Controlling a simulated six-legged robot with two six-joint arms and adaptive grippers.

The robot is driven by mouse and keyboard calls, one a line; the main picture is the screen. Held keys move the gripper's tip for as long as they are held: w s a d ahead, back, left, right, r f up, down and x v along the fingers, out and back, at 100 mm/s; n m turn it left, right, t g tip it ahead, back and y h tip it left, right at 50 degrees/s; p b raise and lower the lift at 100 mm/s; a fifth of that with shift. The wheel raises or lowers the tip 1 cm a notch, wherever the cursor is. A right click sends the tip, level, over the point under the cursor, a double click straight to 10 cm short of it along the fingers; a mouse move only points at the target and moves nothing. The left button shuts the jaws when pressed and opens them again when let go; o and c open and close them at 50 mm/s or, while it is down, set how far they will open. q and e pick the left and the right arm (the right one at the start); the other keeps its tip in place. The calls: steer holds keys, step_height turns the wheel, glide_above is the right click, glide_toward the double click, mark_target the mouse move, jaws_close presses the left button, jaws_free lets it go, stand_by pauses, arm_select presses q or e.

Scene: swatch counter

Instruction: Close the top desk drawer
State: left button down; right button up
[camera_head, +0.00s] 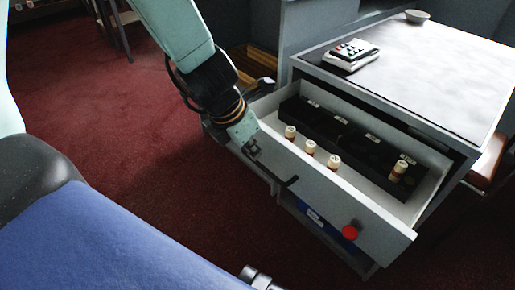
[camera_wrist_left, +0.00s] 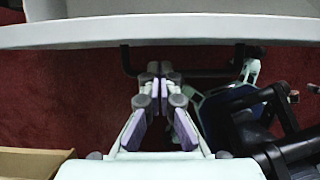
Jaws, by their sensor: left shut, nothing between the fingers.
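The top desk drawer (camera_head: 330,187) is pulled well out from the desk, its white front facing the lower left. Its dark bar handle (camera_head: 284,187) shows on the front, and also in the wrist view (camera_wrist_left: 207,73) below the pale drawer front edge (camera_wrist_left: 190,29). My left gripper (camera_head: 252,151) is shut and empty beside the drawer front, up and left of the handle in the head view. In the wrist view its closed fingertips (camera_wrist_left: 160,71) are close to the handle; I cannot tell if they touch. My right gripper is not seen.
The drawer holds a black divided tray (camera_head: 340,140) and several cream-capped bottles (camera_head: 333,161). Red carpet (camera_head: 90,110) lies open at left.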

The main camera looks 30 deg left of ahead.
arm_select(q)
steer(key=shift+w+d, duration=0.25)
steer(key=shift+w, duration=0.5)
